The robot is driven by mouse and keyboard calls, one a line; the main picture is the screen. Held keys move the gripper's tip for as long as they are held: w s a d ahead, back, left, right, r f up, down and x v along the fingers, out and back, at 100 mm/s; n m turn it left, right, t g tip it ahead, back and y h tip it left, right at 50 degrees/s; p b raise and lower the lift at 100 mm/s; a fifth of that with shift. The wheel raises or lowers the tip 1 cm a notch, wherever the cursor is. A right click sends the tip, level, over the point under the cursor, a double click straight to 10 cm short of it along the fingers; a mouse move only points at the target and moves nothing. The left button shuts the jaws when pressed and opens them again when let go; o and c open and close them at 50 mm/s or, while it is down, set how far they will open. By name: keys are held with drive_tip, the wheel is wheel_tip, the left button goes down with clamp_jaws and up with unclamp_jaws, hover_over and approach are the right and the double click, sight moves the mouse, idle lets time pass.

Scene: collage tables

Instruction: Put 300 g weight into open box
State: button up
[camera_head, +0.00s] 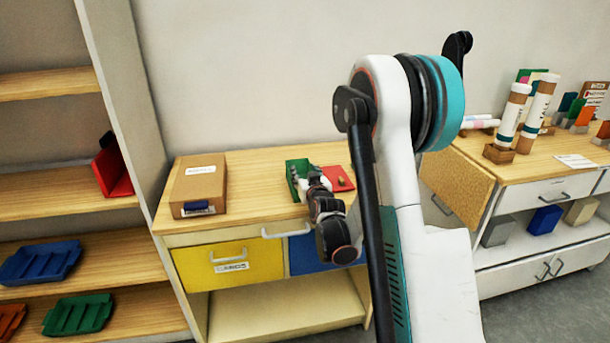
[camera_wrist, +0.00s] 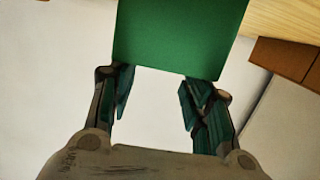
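My gripper (camera_head: 316,184) is over the right half of the wooden table in the head view. In the wrist view its two fingers (camera_wrist: 160,100) are spread apart with nothing visible between them. A green block or bin (camera_head: 297,168) is right by the gripper, and a flat green face (camera_wrist: 180,40) fills the top of the wrist view just beyond the fingertips. I cannot tell if they touch. I cannot make out the 300 g weight for certain. A brown cardboard box (camera_head: 200,180) with a white label stands on the table's left; its top looks closed. No clearly open box is seen.
A red tray (camera_head: 338,178) with a small tan item lies right of the gripper. A yellow drawer (camera_head: 229,265) and a blue drawer (camera_head: 308,255) are below the tabletop. A shelf unit (camera_head: 70,185) stands left. A cluttered table (camera_head: 555,165) stands right.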

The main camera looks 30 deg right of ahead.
drive_tip(key=shift+r, duration=0.2)
drive_tip(key=p+v, duration=0.1)
drive_tip(key=v, duration=1.1)
drive_tip(key=shift+r+p, duration=0.35)
drive_tip(key=shift+p, duration=0.05)
drive_tip(key=shift+d, duration=0.15)
idle(0.3)
